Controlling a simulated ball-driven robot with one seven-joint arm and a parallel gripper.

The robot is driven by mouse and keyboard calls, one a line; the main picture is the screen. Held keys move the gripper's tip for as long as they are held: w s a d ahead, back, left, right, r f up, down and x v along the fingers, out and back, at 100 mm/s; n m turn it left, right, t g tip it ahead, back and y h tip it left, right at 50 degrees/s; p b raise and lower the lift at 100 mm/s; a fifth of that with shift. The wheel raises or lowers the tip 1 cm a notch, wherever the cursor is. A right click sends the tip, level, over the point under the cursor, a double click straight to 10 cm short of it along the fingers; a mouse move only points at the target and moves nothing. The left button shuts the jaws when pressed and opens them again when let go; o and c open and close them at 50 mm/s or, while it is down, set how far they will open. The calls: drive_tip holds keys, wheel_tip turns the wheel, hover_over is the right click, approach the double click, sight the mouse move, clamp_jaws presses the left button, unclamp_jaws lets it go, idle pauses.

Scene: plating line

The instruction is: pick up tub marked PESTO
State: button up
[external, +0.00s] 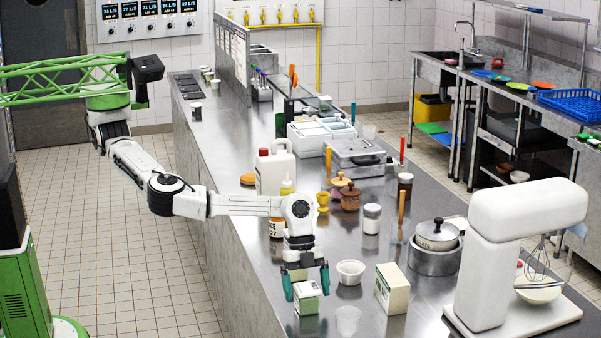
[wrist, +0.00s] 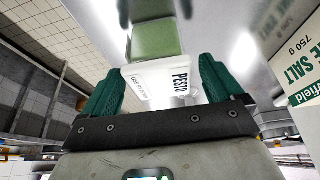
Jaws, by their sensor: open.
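The tub marked PESTO (wrist: 165,82) is a white tub with a green top or contents, and its label reads PESTO in the wrist view. In the external view the tub (external: 307,298) stands on the steel counter near its front left edge. My gripper (external: 306,287) points down over it, with teal fingers on either side of the tub. In the wrist view my gripper (wrist: 160,90) also has a finger on each side of the tub. The jaws are open, and I cannot tell whether a finger touches the tub.
A salt box (external: 392,289) stands to the right, and it shows in the wrist view (wrist: 294,62). A stand mixer (external: 520,255) is farther right. Jars and a jug (external: 275,170) stand behind my gripper.

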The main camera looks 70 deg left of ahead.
drive_tip(key=shift+x, duration=1.25)
drive_tip(key=shift+c, duration=0.3)
drive_tip(key=c, duration=1.1)
drive_tip(key=shift+r, duration=0.1)
